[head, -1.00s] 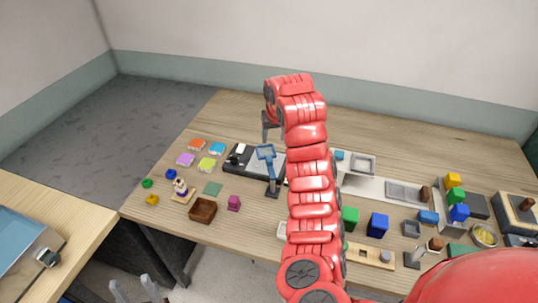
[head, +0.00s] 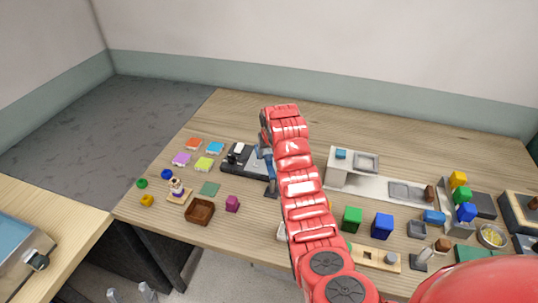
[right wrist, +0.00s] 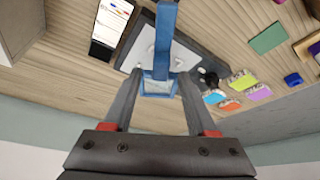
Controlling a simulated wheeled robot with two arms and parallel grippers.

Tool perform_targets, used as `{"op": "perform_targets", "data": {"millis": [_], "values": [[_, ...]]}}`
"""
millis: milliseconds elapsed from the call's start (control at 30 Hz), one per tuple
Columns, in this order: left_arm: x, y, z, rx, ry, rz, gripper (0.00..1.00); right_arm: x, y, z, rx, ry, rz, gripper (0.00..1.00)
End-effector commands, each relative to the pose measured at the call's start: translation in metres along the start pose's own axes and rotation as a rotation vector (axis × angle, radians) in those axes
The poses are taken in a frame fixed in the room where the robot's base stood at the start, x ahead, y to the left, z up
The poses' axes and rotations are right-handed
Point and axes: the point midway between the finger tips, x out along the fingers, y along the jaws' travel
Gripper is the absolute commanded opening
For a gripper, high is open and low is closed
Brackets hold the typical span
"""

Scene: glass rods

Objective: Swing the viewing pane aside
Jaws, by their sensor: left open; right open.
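The viewing pane is a blue frame on a blue arm. In the right wrist view, the pane (right wrist: 160,88) lies between the two fingers of my right gripper (right wrist: 160,78), which is open; I cannot tell whether either finger touches it. In the head view, the pane (head: 262,166) is mostly hidden by my red right arm, with its dark foot (head: 271,190) showing below. My left gripper (head: 131,294) is open and empty at the bottom edge, far from the pane.
Several coloured tiles (head: 203,164) lie left of the dark tray. A brown wooden box (head: 199,212) and a magenta block (head: 232,203) stand nearer the front. A grey stand (head: 340,174), trays and blocks fill the right side. The back of the table is clear.

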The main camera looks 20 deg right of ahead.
Motion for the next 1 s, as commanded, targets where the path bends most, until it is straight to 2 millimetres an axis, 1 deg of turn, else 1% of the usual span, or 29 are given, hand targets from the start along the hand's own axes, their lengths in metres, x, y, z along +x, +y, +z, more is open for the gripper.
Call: {"op": "perform_targets", "data": {"millis": [33, 200, 500, 567, 600, 667, 700, 833, 1000], "values": [[0.003, 0.0, -0.001, 0.0, 0.0, 0.0, 0.5, 0.003, 0.0, 0.0, 0.0, -0.003, 0.0, 0.57], [0.005, 0.0, -0.001, 0.0, 0.0, 0.0, 0.5, 0.015, 0.0, 0.001, 0.0, -0.002, 0.0, 0.57], [0.005, 0.0, -0.001, 0.0, 0.0, 0.0, 0.5, 0.017, 0.0, 0.001, 0.0, 0.0, 0.0, 0.57], [0.005, 0.0, -0.001, 0.0, 0.0, 0.0, 0.5, 0.017, 0.0, 0.001, 0.0, 0.0, 0.0, 0.48], [0.005, 0.0, -0.001, 0.0, 0.0, 0.0, 0.5, 0.017, 0.0, 0.001, 0.0, 0.0, 0.0, 0.41], [0.005, 0.0, -0.001, 0.0, 0.0, 0.0, 0.5, 0.017, -0.001, 0.001, 0.0, 0.0, 0.0, 0.3], [0.005, 0.0, -0.001, 0.0, 0.0, 0.0, 0.5, 0.017, -0.001, 0.001, 0.0, 0.0, 0.0, 0.23], [0.005, 0.0, -0.001, 0.0, 0.0, 0.0, 0.5, 0.017, 0.0, 0.001, 0.0, 0.0, 0.0, 0.0], [0.005, 0.0, -0.001, 0.0, 0.0, 0.0, 0.5, 0.017, 0.0, 0.001, 0.0, 0.0, 0.0, 0.0]]}}
